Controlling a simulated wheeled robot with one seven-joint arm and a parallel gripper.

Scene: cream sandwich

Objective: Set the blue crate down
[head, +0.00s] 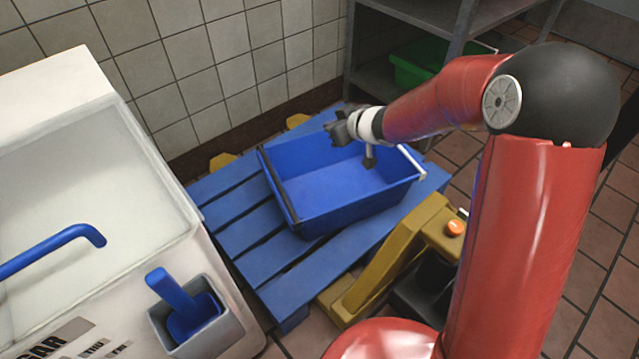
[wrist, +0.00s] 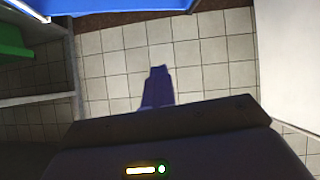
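The blue crate (head: 325,207) is an open tub with a black bar along its left rim and a white bar along its right rim. It appears to rest upright on the blue slatted pallet (head: 229,238), but contact under it is hidden. My gripper (head: 338,130) is over the crate's far rim in the head view; a gap to the rim cannot be judged. In the wrist view the fingers (wrist: 158,87) show as one narrow dark shape against the tiles, with nothing visible at their tips. Whether they are open is unclear.
A yellow pallet jack (head: 392,262) stands at the pallet's front right. A white bin (head: 95,175) with a blue scoop (head: 180,300) is at left. A grey shelf (head: 445,18) holds a green crate (head: 415,66) behind. The tiled wall (head: 225,60) is close behind the pallet.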

